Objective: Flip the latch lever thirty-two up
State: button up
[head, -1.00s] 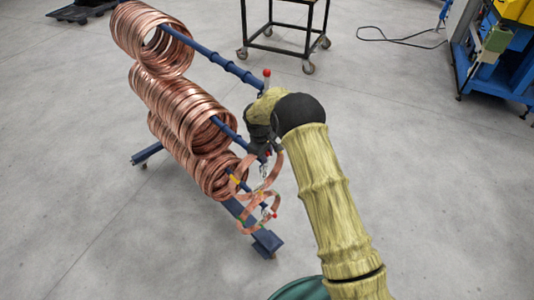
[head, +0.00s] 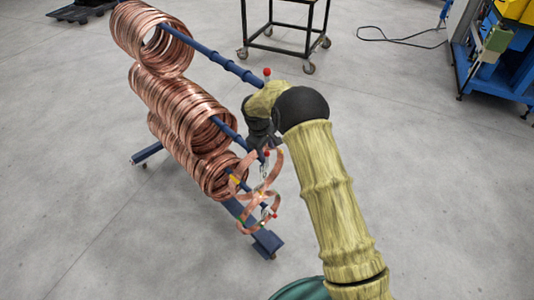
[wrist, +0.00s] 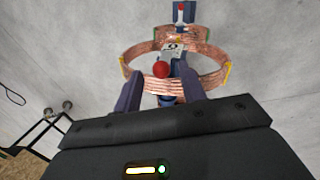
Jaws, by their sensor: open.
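A latch lever with a red ball end (wrist: 160,69) shows between my fingers in the wrist view. In the head view a red ball (head: 266,153) shows just below my dark gripper (head: 262,142), at the end of the middle blue bar. My gripper (wrist: 160,76) is open, with one finger on each side of the ball; contact cannot be told. Other red-tipped levers stand at the top bar (head: 267,72) and low on the rack (head: 275,215); another shows at the top of the wrist view (wrist: 181,6). No number is readable on any lever.
Copper coils (head: 185,105) hang on the blue rack bars, left of my arm. Loose copper loops (head: 274,170) surround the bar end below my gripper; they also show in the wrist view (wrist: 212,57). A black wheeled cart (head: 290,45) stands behind.

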notch_tip(320, 180, up, 9)
jog(key=s+a+b, duration=0.1)
jog(key=shift+a, duration=0.15)
dwell(0.5)
